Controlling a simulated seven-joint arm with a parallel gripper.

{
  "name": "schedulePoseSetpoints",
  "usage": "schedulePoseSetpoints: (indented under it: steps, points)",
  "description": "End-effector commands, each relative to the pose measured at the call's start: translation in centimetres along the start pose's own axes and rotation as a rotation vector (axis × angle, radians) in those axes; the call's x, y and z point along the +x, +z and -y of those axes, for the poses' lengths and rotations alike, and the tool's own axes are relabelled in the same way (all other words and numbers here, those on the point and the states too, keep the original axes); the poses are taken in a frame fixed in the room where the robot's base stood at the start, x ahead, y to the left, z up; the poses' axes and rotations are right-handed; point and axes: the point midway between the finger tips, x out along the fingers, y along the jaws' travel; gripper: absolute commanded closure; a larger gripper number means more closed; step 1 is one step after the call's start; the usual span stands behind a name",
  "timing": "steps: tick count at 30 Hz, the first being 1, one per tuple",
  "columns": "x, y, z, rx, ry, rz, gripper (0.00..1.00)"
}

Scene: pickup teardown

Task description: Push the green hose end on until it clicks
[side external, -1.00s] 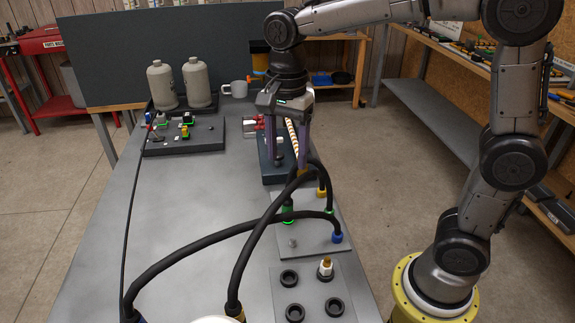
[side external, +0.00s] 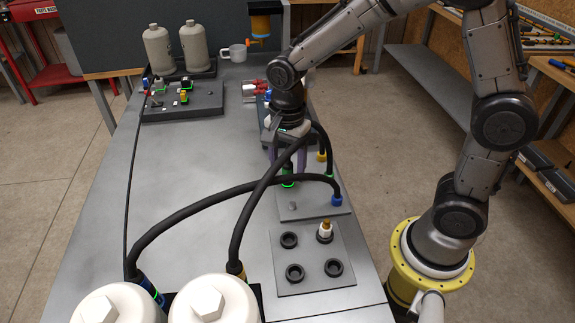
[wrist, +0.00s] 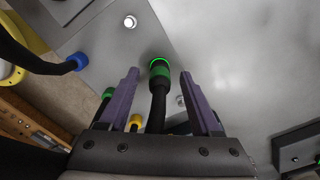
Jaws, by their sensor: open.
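The green hose end (wrist: 160,69) is a green collar with a bright green lit ring on a black hose, and it meets the grey plate. In the side external view the green hose end (side external: 288,181) is low on the plate, below my gripper (side external: 286,160). In the wrist view my gripper (wrist: 160,78) is open, its two purple fingers on either side of the hose end with gaps visible. I cannot tell whether the collar is fully seated. A second green collar (wrist: 108,93) is left of the fingers.
A blue hose end (side external: 336,199) and a yellow one (side external: 321,156) stand on the same plate (side external: 309,210). Black hoses (side external: 190,205) arch close to my gripper. A plate with round black sockets (side external: 313,270) is nearer the front. The table's left middle is mostly clear.

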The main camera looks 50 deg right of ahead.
Motion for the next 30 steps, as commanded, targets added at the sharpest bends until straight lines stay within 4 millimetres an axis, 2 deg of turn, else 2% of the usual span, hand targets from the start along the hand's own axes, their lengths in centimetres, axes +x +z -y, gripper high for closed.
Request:
schedulePoseSetpoints:
  steps: [8,11,19,23,24,28,29,30]
  points:
    - [0.18,0.00,-0.03,0.000,0.001,0.000,0.35]
    - [0.16,0.00,-0.03,0.000,0.001,0.000,0.50]
    - [0.14,0.00,-0.02,0.000,0.001,0.000,0.98]
    - [0.13,0.00,-0.02,0.000,0.001,0.000,1.00]
    - [0.13,0.00,-0.02,0.000,0.001,0.000,0.73]
    - [0.12,0.00,-0.02,0.000,0.000,0.000,0.96]
    - [0.12,0.00,-0.02,0.000,0.000,0.000,1.00]
    - [0.11,0.00,-0.02,0.000,0.000,0.000,1.00]
